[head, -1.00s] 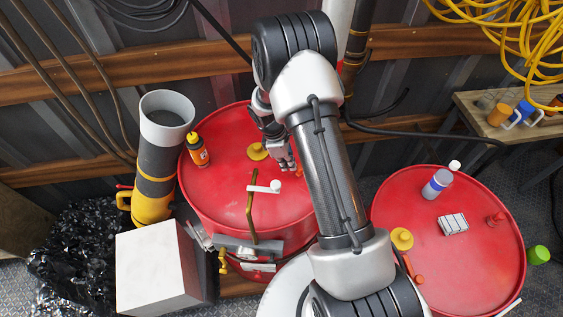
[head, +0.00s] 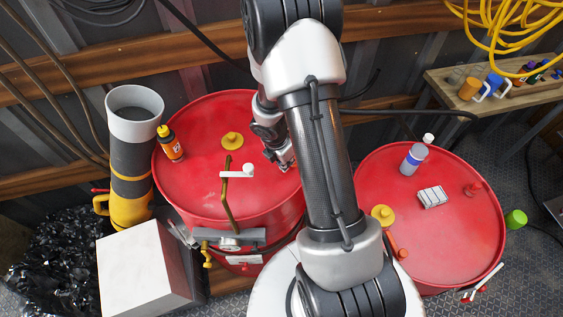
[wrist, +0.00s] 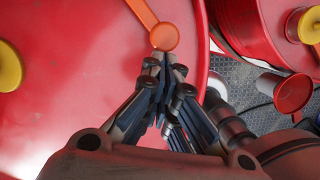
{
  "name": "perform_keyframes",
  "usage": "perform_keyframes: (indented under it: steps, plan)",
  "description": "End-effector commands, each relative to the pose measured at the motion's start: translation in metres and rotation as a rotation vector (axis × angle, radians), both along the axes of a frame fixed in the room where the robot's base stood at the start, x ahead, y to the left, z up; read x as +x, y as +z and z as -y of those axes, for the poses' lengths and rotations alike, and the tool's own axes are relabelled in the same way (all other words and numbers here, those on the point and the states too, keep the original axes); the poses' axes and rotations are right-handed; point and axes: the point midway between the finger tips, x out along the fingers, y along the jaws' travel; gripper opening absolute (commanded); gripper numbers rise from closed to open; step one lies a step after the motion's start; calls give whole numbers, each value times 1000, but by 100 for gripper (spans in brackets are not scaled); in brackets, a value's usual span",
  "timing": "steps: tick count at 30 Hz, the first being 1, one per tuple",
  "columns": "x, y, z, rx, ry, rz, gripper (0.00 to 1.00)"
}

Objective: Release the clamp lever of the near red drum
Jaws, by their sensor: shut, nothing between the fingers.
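The left red drum (head: 190,195) has a yellow cap (head: 232,140) and a bent brass rod (head: 226,205) with a white end on its lid. A grey clamp piece (head: 228,237) sits at its front rim. My gripper (head: 287,166) is over the right part of this lid, shut and empty. In the wrist view the fingertips (wrist: 165,60) are just below the round end of an orange lever (wrist: 155,28); I cannot tell whether they touch. My arm hides part of the drum's right side. A second red drum (head: 455,235) stands to the right.
A spray bottle (head: 170,143) stands on the left drum. The right drum carries a white-capped bottle (head: 412,160), a white block (head: 432,197) and a yellow cap (head: 382,215). A white box (head: 140,265) and a grey tube (head: 135,150) stand left.

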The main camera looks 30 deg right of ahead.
Motion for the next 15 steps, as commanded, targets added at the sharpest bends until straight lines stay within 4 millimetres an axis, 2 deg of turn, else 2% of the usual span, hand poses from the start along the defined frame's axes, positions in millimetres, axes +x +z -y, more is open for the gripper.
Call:
perform_keyframes:
  steps: [7, 15]
  plan:
    - [2, 1, 0, 0, -2, 0, 0]
    - [14, 2, 3, 0, -3, 0, 0]
